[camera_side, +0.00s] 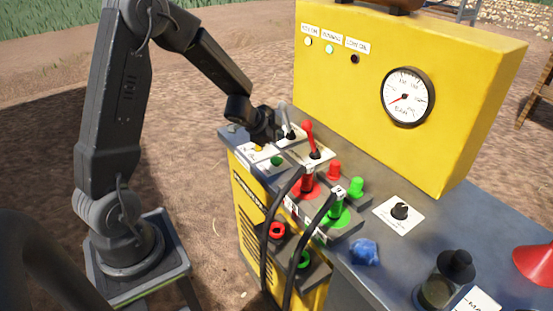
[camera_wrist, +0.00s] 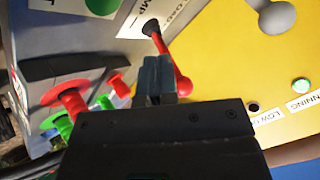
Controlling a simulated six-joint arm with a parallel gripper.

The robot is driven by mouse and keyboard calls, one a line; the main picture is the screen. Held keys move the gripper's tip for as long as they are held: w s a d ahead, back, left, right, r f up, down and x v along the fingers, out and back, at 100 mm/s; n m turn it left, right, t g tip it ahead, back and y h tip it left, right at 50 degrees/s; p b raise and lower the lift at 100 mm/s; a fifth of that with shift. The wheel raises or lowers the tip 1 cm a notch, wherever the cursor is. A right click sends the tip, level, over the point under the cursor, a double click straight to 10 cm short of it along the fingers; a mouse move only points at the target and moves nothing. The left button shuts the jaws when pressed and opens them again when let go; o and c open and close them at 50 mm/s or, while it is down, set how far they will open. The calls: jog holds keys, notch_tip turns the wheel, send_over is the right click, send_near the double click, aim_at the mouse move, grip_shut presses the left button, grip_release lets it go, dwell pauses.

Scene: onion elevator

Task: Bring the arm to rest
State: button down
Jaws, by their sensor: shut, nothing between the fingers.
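My gripper (camera_side: 277,131) is low over the control panel in the side view, close to the grey-knobbed lever (camera_side: 284,112) and the red lever (camera_side: 309,136). In the wrist view my fingers (camera_wrist: 157,76) are shut together with nothing between them. The red lever (camera_wrist: 183,84) shows just beside and partly behind the fingertips; I cannot tell if they touch. The grey lever's knob (camera_wrist: 277,18) is at the top right of the wrist view, apart from the fingers. The fingertips are hard to make out in the side view.
A yellow gauge box (camera_side: 450,95) with a round dial (camera_side: 407,97) and indicator lamps stands behind the panel. Red plugs (camera_side: 307,182) and green plugs (camera_side: 338,215) with black cables stand in front.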

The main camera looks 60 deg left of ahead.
jog(key=s+d+r+n+y, duration=0.2)
jog(key=s+d+r, duration=0.1)
jog(key=r, duration=0.3)
jog(key=s+d+r+n+y, duration=0.1)
jog(key=s+d+r+n, duration=0.15)
jog(key=r, duration=0.35)
jog(key=s+d+r+n+g+h, duration=0.1)
jog(key=s+d+r+h, duration=0.1)
jog(key=s+d, duration=0.4)
jog(key=s+d+r+n+g+h, duration=0.2)
jog(key=s+d, duration=0.5)
jog(key=s, duration=0.5)
jog(key=shift+s+d+r+g, duration=0.2)
jog(key=shift+s+g, duration=0.1)
jog(key=shift+s, duration=0.1)
